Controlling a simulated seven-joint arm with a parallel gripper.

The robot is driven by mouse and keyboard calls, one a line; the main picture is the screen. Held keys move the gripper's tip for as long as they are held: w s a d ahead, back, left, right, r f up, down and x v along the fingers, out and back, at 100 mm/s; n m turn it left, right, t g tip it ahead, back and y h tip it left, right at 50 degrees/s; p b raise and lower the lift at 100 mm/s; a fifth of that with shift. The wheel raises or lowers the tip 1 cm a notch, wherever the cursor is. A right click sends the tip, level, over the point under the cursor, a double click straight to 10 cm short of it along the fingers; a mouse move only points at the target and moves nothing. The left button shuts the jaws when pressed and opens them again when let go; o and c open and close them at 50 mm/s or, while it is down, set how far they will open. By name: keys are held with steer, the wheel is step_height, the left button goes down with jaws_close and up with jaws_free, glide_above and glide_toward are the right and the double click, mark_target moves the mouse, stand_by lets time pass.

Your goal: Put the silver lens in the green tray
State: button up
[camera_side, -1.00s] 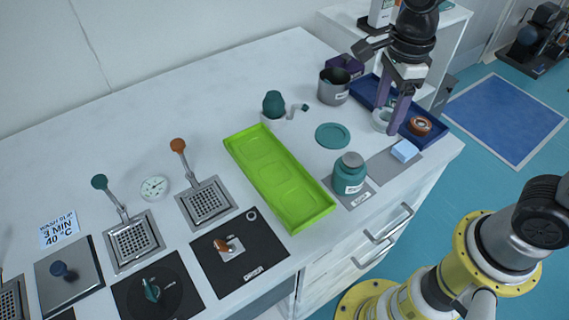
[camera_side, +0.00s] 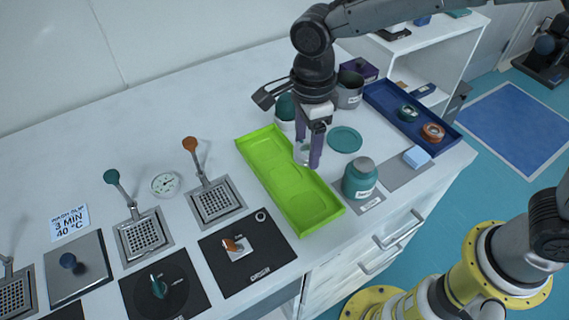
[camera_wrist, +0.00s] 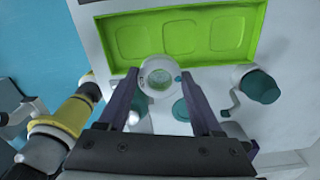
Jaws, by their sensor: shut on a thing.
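The silver lens (camera_wrist: 158,76) is a round ring with clear glass, held between my fingertips in the wrist view. It shows small and partly hidden by the fingers in the side view (camera_side: 302,155). My gripper (camera_side: 308,160) is shut on it, pointing down. The green tray (camera_side: 290,190) is long, with three shallow recesses, and holds nothing that I can see. In the wrist view the lens overlaps the near rim of the green tray (camera_wrist: 180,60). The exact height above it is hard to tell.
A blue tray (camera_side: 385,95) holds a teal lens (camera_side: 408,113) and an orange lens (camera_side: 433,132). A teal jar (camera_side: 360,179) stands right of the green tray. A teal disc (camera_side: 345,139), a grey pot (camera_side: 349,90) and a teal-topped item (camera_side: 285,108) are close to my gripper.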

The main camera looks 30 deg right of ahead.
glide_above(284, 176)
step_height(284, 176, down, 6)
steer(key=shift+s+r, duration=0.15)
steer(key=shift+r, duration=0.05)
steer(key=shift+f, duration=1.6)
steer(key=shift+f, duration=0.2)
steer(key=o, duration=1.4)
steer(key=shift+r, duration=0.15)
step_height(284, 176, up, 12)
steer(key=shift+r, duration=0.1)
